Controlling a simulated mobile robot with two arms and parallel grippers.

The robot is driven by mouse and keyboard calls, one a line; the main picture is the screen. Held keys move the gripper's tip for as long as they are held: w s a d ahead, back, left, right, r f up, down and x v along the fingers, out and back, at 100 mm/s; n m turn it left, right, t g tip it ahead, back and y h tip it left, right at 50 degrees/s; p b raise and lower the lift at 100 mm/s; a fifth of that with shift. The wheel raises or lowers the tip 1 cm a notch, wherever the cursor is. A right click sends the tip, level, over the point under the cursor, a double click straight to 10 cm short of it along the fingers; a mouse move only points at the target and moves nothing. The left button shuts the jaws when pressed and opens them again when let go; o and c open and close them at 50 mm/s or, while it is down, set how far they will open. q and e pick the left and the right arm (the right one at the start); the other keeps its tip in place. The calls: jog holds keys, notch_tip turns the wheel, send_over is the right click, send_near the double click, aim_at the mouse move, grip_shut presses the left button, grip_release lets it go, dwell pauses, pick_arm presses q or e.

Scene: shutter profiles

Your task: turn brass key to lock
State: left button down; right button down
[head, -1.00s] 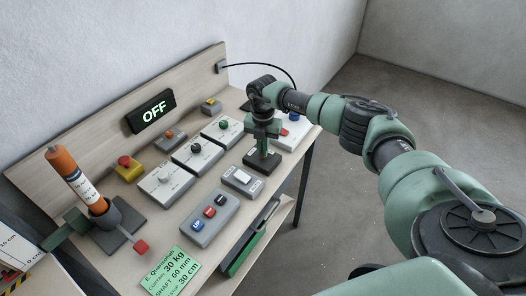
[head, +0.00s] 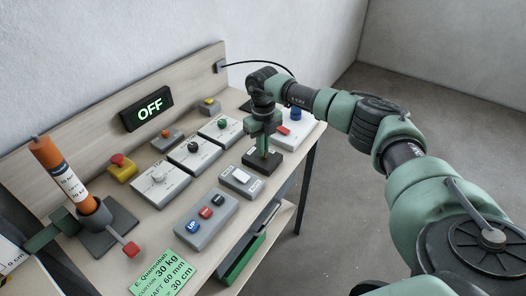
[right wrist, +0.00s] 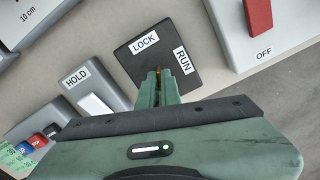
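The key switch is a dark block (head: 290,161) at the right part of the bench; in the right wrist view its black plate (right wrist: 135,57) carries a LOCK label (right wrist: 144,42) and a RUN label (right wrist: 182,61). The brass key (right wrist: 155,78) shows as a small strip between my right fingertips, mostly hidden by them. My right gripper (head: 264,152) points down over the block, its fingers close together on the key. Which label the key points to cannot be told. My left gripper is not in view.
A HOLD switch (head: 241,181) and a button box (head: 206,220) stand nearer. White panels with knobs (head: 193,147) lie left of the gripper. A box with a red switch (right wrist: 258,15) is close on the other side. The display (head: 148,108) reads OFF. An orange cylinder (head: 58,170) stands far left.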

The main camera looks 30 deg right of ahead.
jog(key=shift+n+b, duration=0.8)
jog(key=shift+n, duration=1.2)
jog(key=c, duration=1.6)
grip_release()
jog(key=shift+r, duration=0.1)
jog(key=shift+r, duration=0.3)
notch_tip(320, 180, up, 7)
jog(key=shift+r+b, duration=0.1)
jog(key=shift+b, duration=0.85)
jog(key=shift+s, duration=0.1)
